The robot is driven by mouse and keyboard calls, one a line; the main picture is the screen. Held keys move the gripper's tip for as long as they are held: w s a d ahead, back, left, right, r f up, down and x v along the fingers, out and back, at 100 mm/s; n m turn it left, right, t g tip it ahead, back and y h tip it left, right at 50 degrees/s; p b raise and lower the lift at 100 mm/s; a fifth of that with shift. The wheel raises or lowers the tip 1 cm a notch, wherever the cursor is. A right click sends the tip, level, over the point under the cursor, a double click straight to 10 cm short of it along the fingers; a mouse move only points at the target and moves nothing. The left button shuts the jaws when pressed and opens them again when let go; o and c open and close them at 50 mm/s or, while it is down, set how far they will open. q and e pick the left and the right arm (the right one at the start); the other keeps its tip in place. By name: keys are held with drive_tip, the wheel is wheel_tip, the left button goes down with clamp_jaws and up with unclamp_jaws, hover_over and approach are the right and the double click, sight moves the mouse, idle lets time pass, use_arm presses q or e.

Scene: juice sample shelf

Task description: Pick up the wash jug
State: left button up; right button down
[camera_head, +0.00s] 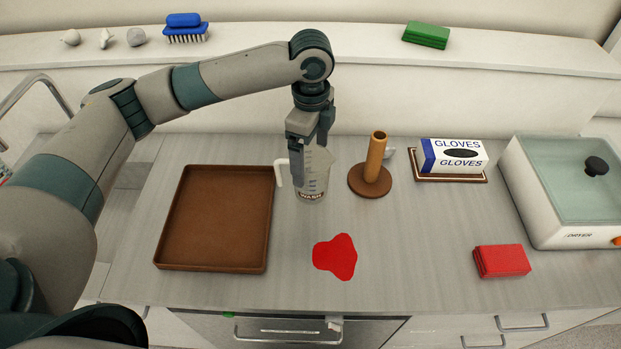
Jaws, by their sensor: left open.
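The wash jug (313,188) stands upright on the grey counter, just right of the brown tray. It is a pale, clear measuring jug with marks, dark lettering near its base and a white handle on its left side. My left gripper (306,165) points down from above with its fingers at the jug's upper part. The gripper is open and hides part of the jug's rim and left side. I cannot tell whether the fingers touch the jug. My right gripper is not in view.
The empty brown tray (213,267) lies left. A red spill (335,257) is in front of the jug. A wooden post on a round base (375,160), a glove box (454,157), a red block (502,261) and a dryer (560,215) stand right. A shelf (350,42) runs behind.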

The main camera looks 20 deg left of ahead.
use_arm(q)
drive_tip(key=shift+s+f+p, duration=0.1)
drive_tip(key=shift+f+p, duration=0.35)
drive_tip(key=shift+f, duration=0.05)
wheel_tip(320, 180, down, 3)
drive_tip(key=shift+f+p, duration=0.1)
drive_tip(key=shift+p, duration=0.6)
drive_tip(key=shift+f, duration=0.45)
drive_tip(key=c, duration=1.4)
